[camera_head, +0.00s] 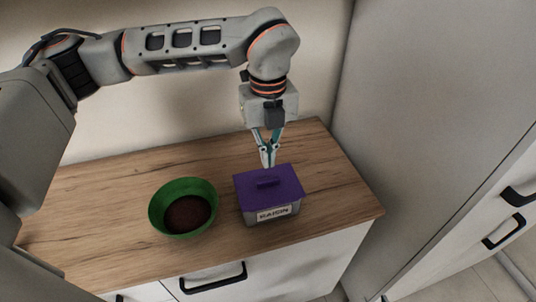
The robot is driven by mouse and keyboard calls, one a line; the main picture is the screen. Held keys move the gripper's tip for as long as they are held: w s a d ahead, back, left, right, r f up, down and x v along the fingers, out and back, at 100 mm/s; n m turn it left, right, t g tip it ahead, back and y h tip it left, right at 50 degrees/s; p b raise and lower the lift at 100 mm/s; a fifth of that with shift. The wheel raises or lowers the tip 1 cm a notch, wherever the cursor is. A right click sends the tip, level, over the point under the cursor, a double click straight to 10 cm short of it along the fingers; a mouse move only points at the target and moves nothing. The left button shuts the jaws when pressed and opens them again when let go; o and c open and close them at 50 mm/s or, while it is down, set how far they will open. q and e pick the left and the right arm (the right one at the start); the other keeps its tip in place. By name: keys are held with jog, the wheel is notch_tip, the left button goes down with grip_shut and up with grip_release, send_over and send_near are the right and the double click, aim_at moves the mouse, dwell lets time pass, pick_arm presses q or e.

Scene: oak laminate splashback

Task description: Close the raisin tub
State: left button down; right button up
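The raisin tub (268,211) is a grey box with a white RAISIN label, standing on the wooden counter. A purple lid (285,188) with a raised handle lies over its top and covers the opening. The lid looks level, but I cannot tell whether it is fully seated. My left gripper (268,161) points down at the back edge of the lid, behind the handle. Its fingertips are together with nothing visible between them. I cannot tell whether they touch the lid. My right gripper is not in view.
A green bowl (160,209) with dark brown contents stands just left of the tub. The wooden counter (100,205) is clear at the left and to the right of the tub. A tall pale cabinet (430,120) rises at the right. Drawers with black handles are below the counter's front edge.

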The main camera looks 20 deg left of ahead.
aim_at(268, 179)
pick_arm(q)
jog(key=shift+f+b, duration=0.9)
jog(key=shift+f, duration=0.15)
dwell(0.4)
jog(key=shift+f, duration=0.35)
jog(key=shift+f+b, duration=0.95)
jog(key=shift+f, duration=0.05)
jog(key=shift+f, duration=0.35)
jog(key=shift+r, duration=0.2)
jog(key=shift+r+p, duration=0.75)
jog(key=shift+r, duration=0.85)
jog(key=shift+r+p, duration=0.8)
jog(key=shift+r, duration=1)
